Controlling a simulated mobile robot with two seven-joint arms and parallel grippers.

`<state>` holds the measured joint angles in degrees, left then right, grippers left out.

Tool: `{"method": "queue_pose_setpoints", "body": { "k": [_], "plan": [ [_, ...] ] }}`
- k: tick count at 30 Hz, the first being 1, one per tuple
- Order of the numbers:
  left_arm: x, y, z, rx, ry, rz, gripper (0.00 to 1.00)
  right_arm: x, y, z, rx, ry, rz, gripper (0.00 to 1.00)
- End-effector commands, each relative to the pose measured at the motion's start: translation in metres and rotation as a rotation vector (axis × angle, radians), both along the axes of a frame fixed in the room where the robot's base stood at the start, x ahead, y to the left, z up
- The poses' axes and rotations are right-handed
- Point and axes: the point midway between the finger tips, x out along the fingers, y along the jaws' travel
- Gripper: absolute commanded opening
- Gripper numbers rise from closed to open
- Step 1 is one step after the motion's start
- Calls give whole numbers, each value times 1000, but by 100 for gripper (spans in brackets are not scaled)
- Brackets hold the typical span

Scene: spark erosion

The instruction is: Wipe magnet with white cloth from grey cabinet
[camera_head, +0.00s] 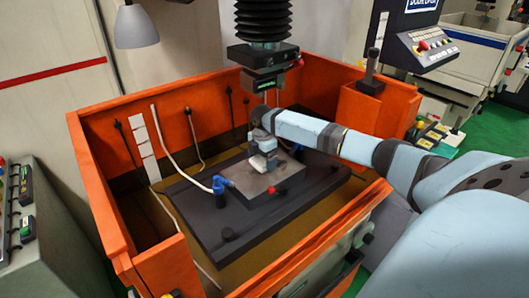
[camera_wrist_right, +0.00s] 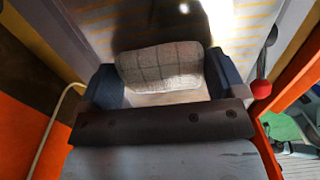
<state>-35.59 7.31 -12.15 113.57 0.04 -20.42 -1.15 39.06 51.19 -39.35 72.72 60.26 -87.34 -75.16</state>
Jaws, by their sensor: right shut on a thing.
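The magnet (camera_head: 252,188) is a flat grey plate with a red knob, on a dark slab inside the orange tank. In the right wrist view its striped top (camera_wrist_right: 235,22) fills the background. My right gripper (camera_head: 264,149) is over the magnet's far part, pointing down. It is shut on the white cloth (camera_head: 259,163), a folded pad that looks light grey with a check pattern between the fingers in the right wrist view (camera_wrist_right: 160,67). The cloth is at or just above the magnet; contact cannot be told. My left gripper is not in view.
Orange tank walls (camera_head: 190,105) surround the slab (camera_head: 215,222). A black machine head (camera_head: 263,58) hangs above, close to my right wrist. A blue nozzle with a white hose (camera_head: 219,188) stands left of the magnet.

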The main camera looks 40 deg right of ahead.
Motion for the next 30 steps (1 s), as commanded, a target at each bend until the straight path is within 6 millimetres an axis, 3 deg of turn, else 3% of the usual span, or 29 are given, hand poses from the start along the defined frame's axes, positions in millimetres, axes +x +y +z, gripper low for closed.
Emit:
{"method": "queue_pose_setpoints", "body": {
  "k": [10, 24, 30],
  "plan": [
    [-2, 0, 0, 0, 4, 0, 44, -3, -22, -1, -1, 1, -1, 67],
    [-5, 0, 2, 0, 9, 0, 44, -37, -19, -3, -2, 2, 0, 67],
    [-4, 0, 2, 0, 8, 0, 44, -43, -17, -2, -1, 1, 0, 67]
  ]
}}
